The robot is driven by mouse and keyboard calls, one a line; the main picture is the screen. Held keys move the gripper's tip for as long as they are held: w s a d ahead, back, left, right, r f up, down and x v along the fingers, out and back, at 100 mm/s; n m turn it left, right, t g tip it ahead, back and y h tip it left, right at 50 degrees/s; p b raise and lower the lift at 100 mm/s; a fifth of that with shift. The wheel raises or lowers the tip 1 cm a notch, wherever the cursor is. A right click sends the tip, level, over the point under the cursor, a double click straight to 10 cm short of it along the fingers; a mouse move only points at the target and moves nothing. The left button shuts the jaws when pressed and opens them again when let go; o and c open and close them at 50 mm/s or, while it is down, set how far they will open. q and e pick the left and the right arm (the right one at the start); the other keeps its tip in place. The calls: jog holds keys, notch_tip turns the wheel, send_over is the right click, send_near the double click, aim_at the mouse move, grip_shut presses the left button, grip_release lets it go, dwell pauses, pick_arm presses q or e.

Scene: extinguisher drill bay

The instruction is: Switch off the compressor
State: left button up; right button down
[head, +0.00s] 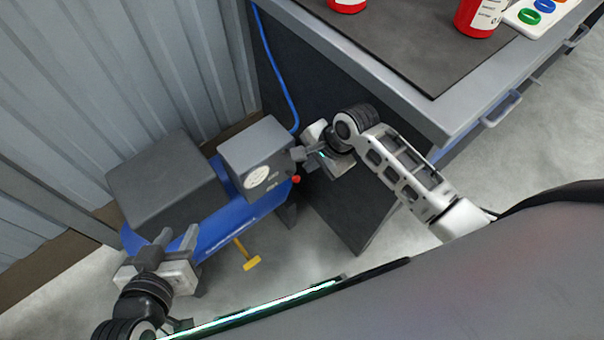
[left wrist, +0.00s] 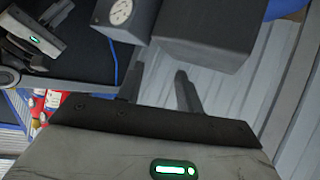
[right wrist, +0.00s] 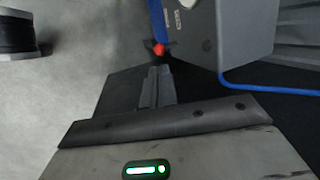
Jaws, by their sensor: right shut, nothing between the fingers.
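The compressor (head: 220,225) has a blue tank, a dark grey motor cover and a grey switch box (head: 258,150) with a round gauge (head: 256,177). A small red knob (head: 296,179) sticks out from the box's lower right side; it also shows in the right wrist view (right wrist: 158,48). My right gripper (head: 299,153) is shut and empty, its tips close beside the box near the knob; contact cannot be told. In the right wrist view its fingers (right wrist: 159,72) point at the knob. My left gripper (head: 176,240) is open and empty at the tank's front left.
A workbench (head: 460,95) with a dark mat and red extinguishers (head: 482,18) stands right of the compressor. A blue hose (head: 277,65) runs up behind the box. A yellow handle (head: 250,262) sticks out below the tank. A corrugated wall (head: 90,90) closes the left.

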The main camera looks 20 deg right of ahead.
aim_at(297, 178)
pick_arm(q)
jog(key=shift+w+f+b, duration=0.1)
jog(key=shift+f+b, duration=0.15)
jog(key=shift+b, duration=0.6)
pick_arm(e)
jog(key=x, duration=0.6)
jog(key=shift+w+a+f, duration=0.1)
pick_arm(q)
jog(key=shift+d, duration=0.2)
pick_arm(e)
jog(key=shift+f, duration=0.1)
